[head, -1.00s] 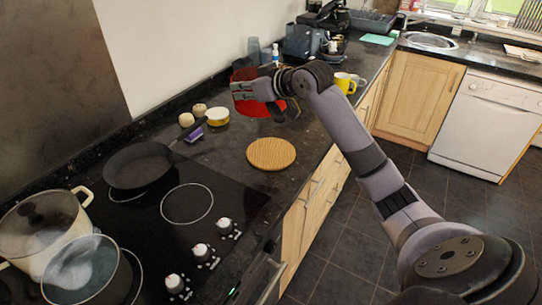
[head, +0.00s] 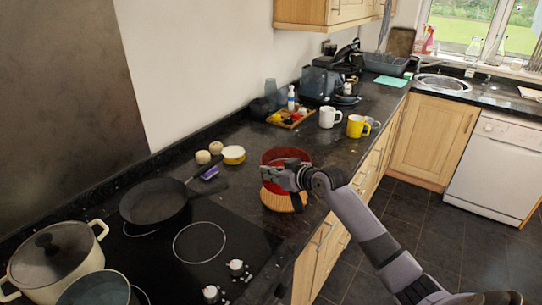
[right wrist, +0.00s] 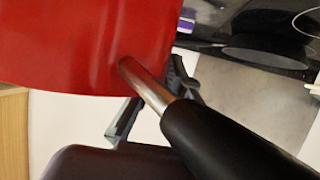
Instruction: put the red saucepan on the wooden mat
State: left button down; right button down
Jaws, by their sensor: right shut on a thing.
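The red saucepan (head: 287,155) is over the round wooden mat (head: 284,203) on the dark counter in the head view. It covers the far part of the mat. I cannot tell whether its base touches the mat. My right gripper (head: 277,176) is shut on the saucepan's handle, in front of the pan. In the right wrist view the red pan wall (right wrist: 90,45) fills the upper left, and its metal and black handle (right wrist: 215,140) runs to the lower right past a gripper finger. My left gripper is not in view.
Left of the mat is the black hob with a dark frying pan (head: 153,203) and a lidded pot (head: 50,255). A yellow-rimmed dish (head: 233,155) stands behind. A white mug (head: 329,117), a yellow mug (head: 357,126) and a wooden tray (head: 279,121) stand beyond the saucepan.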

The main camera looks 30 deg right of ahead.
aim_at(273, 186)
jog(key=shift+w+f, duration=0.1)
jog(key=shift+f, duration=2.2)
jog(key=shift+f, duration=0.1)
jog(key=c, duration=2.1)
grip_release()
jog(key=shift+f, duration=0.25)
jog(key=o, duration=0.4)
